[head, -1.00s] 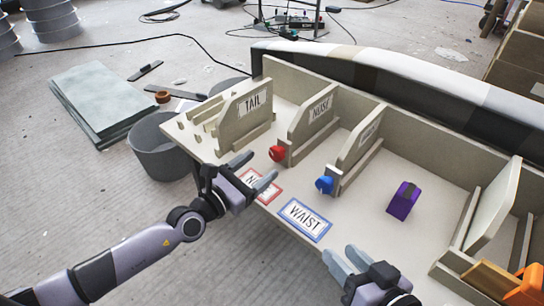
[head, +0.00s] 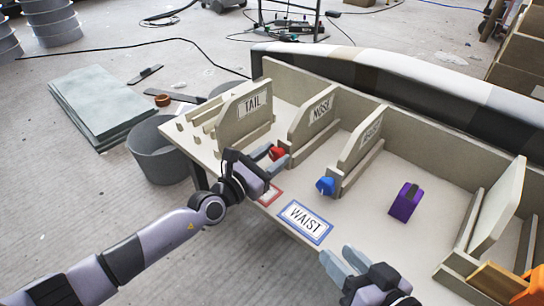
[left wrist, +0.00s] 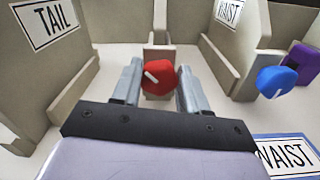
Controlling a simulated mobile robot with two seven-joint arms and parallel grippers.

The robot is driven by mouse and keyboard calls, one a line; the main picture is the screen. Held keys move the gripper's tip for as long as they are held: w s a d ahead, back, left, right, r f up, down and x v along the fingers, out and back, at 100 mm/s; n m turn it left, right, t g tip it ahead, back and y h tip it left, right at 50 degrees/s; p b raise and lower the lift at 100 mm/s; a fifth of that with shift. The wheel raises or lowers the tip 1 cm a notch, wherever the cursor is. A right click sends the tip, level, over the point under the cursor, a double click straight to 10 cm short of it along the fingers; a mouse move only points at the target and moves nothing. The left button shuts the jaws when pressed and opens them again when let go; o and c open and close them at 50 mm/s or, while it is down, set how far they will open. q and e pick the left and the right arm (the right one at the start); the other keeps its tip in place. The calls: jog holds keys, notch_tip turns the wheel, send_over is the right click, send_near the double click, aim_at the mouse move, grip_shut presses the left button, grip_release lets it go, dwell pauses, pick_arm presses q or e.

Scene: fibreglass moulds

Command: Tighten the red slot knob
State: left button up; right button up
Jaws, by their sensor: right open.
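The red slot knob (head: 277,153) sits at the near end of the slot by the NOSE panel (head: 319,110). In the left wrist view the red knob (left wrist: 159,80) shows a white mark on its face. My right gripper (head: 342,262) is open and empty at the front edge of the table, away from the knob.
A blue knob (head: 326,186) sits right of the red one, by the WAIST panel (head: 362,142). A purple block (head: 404,201) lies further right. The TAIL panel (head: 245,112) stands left. A blue-framed WAIST card (head: 321,237) lies in front. A grey bin (head: 157,150) stands on the floor.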

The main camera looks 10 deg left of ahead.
pick_arm(q)
jog(key=shift+m, duration=0.3)
jog(key=m, duration=0.4)
jog(key=shift+s+d+f+m+p, duration=0.1)
jog(key=shift+m+p, duration=0.2)
jog(key=shift+m, duration=0.8)
pick_arm(e)
jog(key=shift+r, duration=0.1)
pick_arm(q)
jog(key=o, duration=1.1)
jog(key=shift+c, duration=0.2)
pick_arm(e)
jog(key=shift+s, duration=0.1)
